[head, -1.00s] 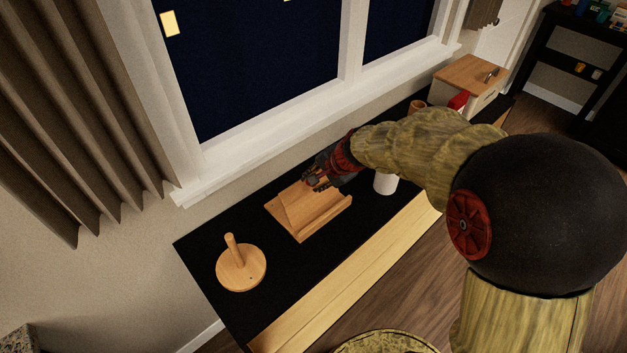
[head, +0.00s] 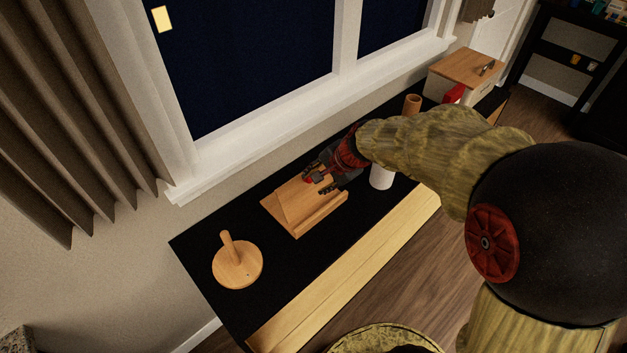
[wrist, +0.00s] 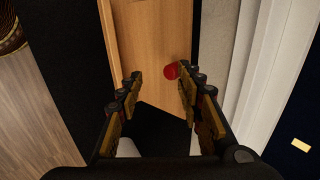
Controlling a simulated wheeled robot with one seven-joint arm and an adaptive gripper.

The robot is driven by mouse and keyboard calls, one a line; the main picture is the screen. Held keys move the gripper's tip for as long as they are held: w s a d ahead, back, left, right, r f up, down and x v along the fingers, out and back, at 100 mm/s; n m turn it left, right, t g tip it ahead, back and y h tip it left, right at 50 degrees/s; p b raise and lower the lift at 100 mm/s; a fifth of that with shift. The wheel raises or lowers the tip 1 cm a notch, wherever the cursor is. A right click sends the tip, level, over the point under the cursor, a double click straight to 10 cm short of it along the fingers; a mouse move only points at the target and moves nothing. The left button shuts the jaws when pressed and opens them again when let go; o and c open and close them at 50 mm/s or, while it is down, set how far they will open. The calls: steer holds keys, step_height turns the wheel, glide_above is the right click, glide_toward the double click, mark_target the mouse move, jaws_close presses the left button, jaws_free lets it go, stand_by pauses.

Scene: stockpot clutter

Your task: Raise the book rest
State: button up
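The wooden book rest (head: 300,207) lies on the black counter top in the head view, with its panel looking low, nearly flat, and a ledge along its front side. Its wooden panel also shows in the wrist view (wrist: 150,45), ahead of and between the fingers. My gripper (head: 318,183) is over the back right end of the book rest. In the wrist view my gripper (wrist: 158,88) is open, its two fingers apart with nothing held between them. A small red round thing (wrist: 171,71) shows by the right finger. Whether a fingertip touches the panel I cannot tell.
A round wooden stand with a peg (head: 237,265) is left of the book rest. A white cylinder (head: 381,178) stands close to my gripper on the right, with a wooden cup (head: 412,104) and a wood-topped box (head: 467,70) beyond. The window wall borders the back.

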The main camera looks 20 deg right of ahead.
steer(key=v, duration=0.8)
steer(key=shift+r, duration=0.45)
steer(key=shift+a, duration=0.1)
steer(key=s+a+r+n+h, duration=0.1)
steer(key=s+a+r+n, duration=0.1)
steer(key=s+n, duration=0.4)
steer(key=s+a+r+n+h, duration=0.1)
steer(key=s+r+n, duration=0.3)
steer(key=s, duration=1)
steer(key=a+n, duration=0.1)
steer(key=n, duration=0.2)
steer(key=shift+s+r+h, duration=0.2)
steer(key=shift+h, duration=0.1)
steer(key=shift+d, duration=0.1)
